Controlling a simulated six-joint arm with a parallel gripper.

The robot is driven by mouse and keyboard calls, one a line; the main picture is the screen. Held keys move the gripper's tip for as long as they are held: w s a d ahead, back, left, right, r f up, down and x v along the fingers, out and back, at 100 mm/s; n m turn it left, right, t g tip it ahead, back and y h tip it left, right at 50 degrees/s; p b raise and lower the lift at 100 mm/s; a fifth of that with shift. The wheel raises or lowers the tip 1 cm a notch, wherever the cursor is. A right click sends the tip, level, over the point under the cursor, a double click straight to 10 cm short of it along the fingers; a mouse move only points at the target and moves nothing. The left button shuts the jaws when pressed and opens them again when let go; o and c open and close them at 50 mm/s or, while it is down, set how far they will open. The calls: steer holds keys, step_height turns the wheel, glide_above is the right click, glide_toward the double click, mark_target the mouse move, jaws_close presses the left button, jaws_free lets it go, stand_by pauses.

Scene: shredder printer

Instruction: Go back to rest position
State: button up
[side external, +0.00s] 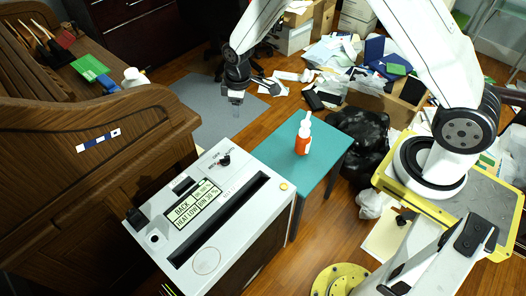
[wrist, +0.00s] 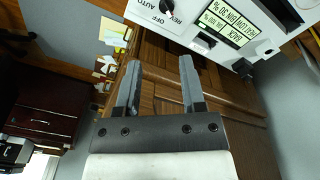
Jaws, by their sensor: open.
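My gripper (side external: 237,97) hangs in the air in the side external view, above the grey mat behind the shredder, and points down. In the wrist view my gripper (wrist: 158,85) shows two grey fingers standing apart with nothing between them. The white shredder (side external: 215,205) stands at the lower middle of the side external view, with a dark slot and a small display on its top. Part of the shredder (wrist: 225,25) also shows at the top of the wrist view. My gripper does not touch it.
A teal table (side external: 325,155) beside the shredder carries an orange bottle with a white top (side external: 303,135). A wooden desk (side external: 85,150) stands at the left. Papers and boxes (side external: 335,55) clutter the back, and a black bag (side external: 365,135) lies right of the table.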

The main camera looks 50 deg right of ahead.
steer(key=s+d+r+m, duration=0.2)
steer(key=s+r, duration=0.3)
steer(key=s, duration=0.4)
steer(key=s+d+r+m+t, duration=0.1)
steer(key=s+r+m, duration=0.4)
steer(key=s, duration=0.5)
steer(key=shift+s+d+r, duration=0.15)
steer(key=shift+d+r, duration=0.25)
steer(key=shift+r, duration=0.25)
